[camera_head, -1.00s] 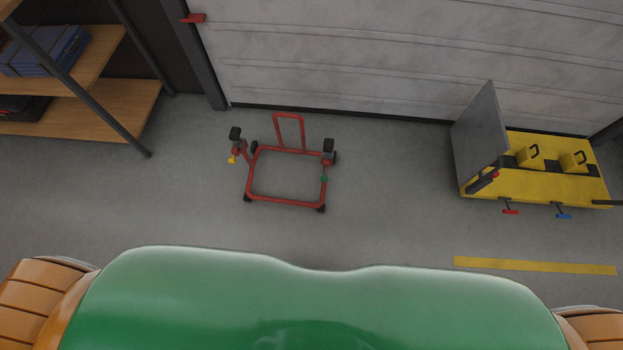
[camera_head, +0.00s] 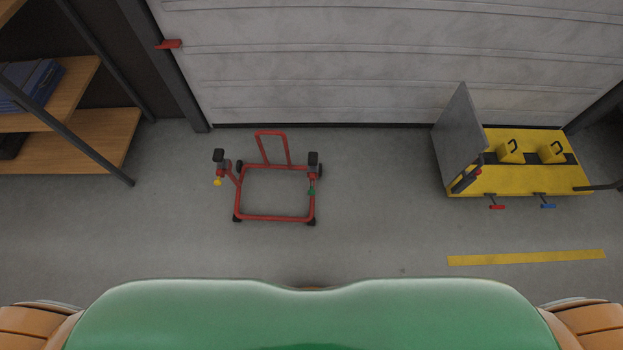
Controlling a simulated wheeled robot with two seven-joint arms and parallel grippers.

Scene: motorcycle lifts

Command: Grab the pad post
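A red wheeled paddock stand (camera_head: 276,217) stands on the floor left of centre, with a loop handle at its back. It has two upright posts with black pads: a left pad post (camera_head: 219,157) with a yellow knob (camera_head: 217,183) below it, and a right pad post (camera_head: 313,160) with a green knob (camera_head: 311,192) below it. I cannot tell from the view which of the two is the pad post of the task. Neither of my grippers is in view; only my green and orange body shows along the bottom edge.
A yellow lift (camera_head: 540,186) with a grey upright plate (camera_head: 458,135), yellow blocks, and red and blue handles stands at the right. A yellow floor stripe (camera_head: 526,257) lies before it. Wooden shelves (camera_head: 85,140) stand at the left. A grey shutter door (camera_head: 380,60) closes the back. Floor around the stand is clear.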

